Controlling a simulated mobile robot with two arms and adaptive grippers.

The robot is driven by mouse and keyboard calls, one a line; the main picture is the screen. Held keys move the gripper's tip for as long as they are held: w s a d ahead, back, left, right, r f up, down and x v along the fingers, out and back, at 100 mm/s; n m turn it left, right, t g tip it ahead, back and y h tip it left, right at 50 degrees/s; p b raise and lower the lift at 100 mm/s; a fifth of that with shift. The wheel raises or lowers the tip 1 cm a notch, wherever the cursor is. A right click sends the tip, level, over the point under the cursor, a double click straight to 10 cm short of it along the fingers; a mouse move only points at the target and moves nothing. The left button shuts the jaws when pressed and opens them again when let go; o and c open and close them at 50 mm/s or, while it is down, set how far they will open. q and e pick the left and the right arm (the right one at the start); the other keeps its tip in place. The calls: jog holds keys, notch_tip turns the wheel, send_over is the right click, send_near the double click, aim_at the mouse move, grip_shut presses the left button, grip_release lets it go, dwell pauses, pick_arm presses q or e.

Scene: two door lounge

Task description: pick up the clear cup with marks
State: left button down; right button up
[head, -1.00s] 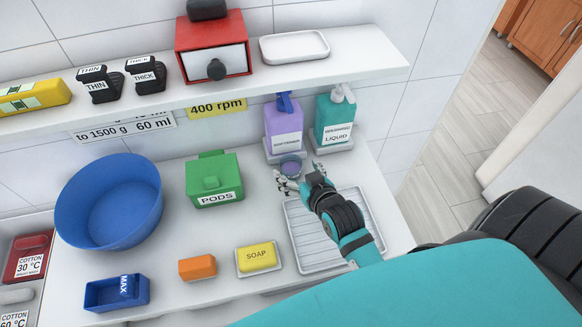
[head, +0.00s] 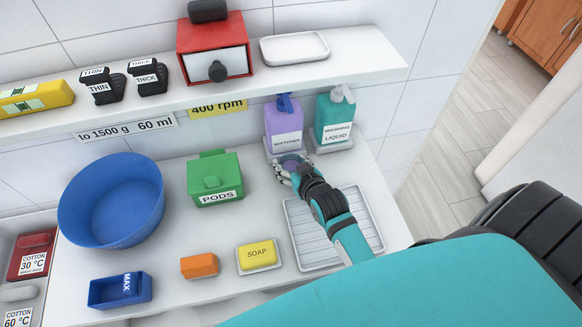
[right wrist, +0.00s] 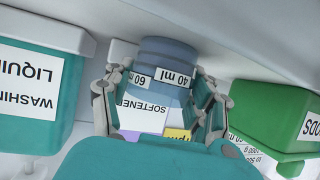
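The clear cup with marks (head: 291,160) is small and bluish. It stands on the counter in front of the purple softener bottle. In the right wrist view the cup (right wrist: 167,58) shows "40 ml" and "60 ml" marks and sits between my right gripper's fingers. My right gripper (head: 284,173) is at the cup, with its fingers spread on both sides. The gripper partly hides the cup in the head view. My left gripper is not in view.
The softener bottle (head: 283,128) and washing liquid bottle (head: 333,122) stand close behind. A green pods box (head: 214,180) is to the left, a ridged white tray (head: 300,235) under my right arm. A shelf (head: 370,62) overhangs the back. Soap (head: 257,255) lies in front.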

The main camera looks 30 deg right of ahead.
jog(key=shift+c, duration=0.8)
jog(key=shift+r, duration=0.1)
